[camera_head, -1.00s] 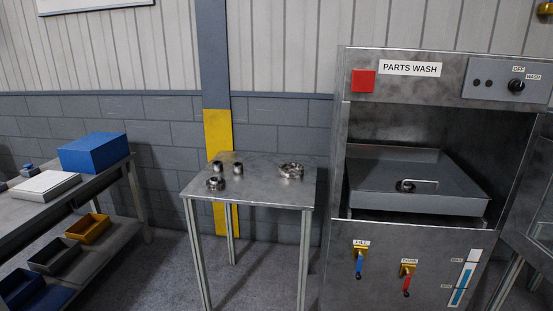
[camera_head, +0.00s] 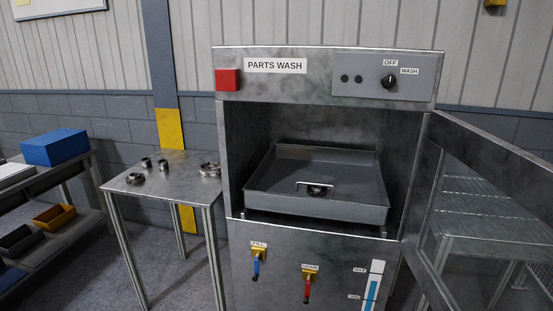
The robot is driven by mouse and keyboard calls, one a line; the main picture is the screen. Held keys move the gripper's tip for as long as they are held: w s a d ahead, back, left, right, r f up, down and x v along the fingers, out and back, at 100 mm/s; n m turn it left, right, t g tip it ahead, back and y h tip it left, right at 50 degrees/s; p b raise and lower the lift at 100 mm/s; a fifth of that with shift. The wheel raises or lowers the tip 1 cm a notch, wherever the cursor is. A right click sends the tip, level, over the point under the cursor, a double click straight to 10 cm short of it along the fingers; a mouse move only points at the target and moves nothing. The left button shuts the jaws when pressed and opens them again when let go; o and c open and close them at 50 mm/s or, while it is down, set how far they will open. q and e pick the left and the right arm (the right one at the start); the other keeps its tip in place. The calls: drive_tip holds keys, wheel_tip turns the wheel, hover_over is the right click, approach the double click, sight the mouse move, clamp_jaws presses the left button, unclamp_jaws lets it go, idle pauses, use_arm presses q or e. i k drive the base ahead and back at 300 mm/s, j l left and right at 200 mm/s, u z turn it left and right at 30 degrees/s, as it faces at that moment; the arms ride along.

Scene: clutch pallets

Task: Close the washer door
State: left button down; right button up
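The parts washer (camera_head: 330,62) stands in the middle of the head view, with a "PARTS WASH" label on its top panel. Its door (camera_head: 490,165) is a metal frame with a see-through pane, hinged on the right side of the opening. The door stands wide open, swung out toward the right. Inside the opening sits a grey tray (camera_head: 262,198) with a handle (camera_head: 314,185) and a dark metal part (camera_head: 316,192) in it. The door's right end is cut off by the picture edge. Neither of my grippers shows.
A small metal table (camera_head: 165,195) with several metal rings stands left of the washer. A workbench (camera_head: 85,168) with a blue box (camera_head: 55,147) and bins is at far left. A slatted rack or table (camera_head: 480,205) shows through the door. Some floor is clear before the small table.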

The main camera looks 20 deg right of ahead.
sight(527, 178)
drive_tip(key=k+l, duration=0.1)
drive_tip(key=l, duration=0.35)
drive_tip(key=k+l, duration=0.1)
drive_tip(key=l, duration=0.3)
drive_tip(key=k+l, duration=0.1)
drive_tip(key=l, duration=0.35)
drive_tip(key=k+l, duration=0.1)
drive_tip(key=l, duration=0.3)
drive_tip(key=k+l, duration=0.1)
drive_tip(key=l, duration=0.35)
drive_tip(key=k+l, duration=0.1)
drive_tip(key=l, duration=0.3)
drive_tip(key=k+l, duration=0.1)
drive_tip(key=l, duration=0.35)
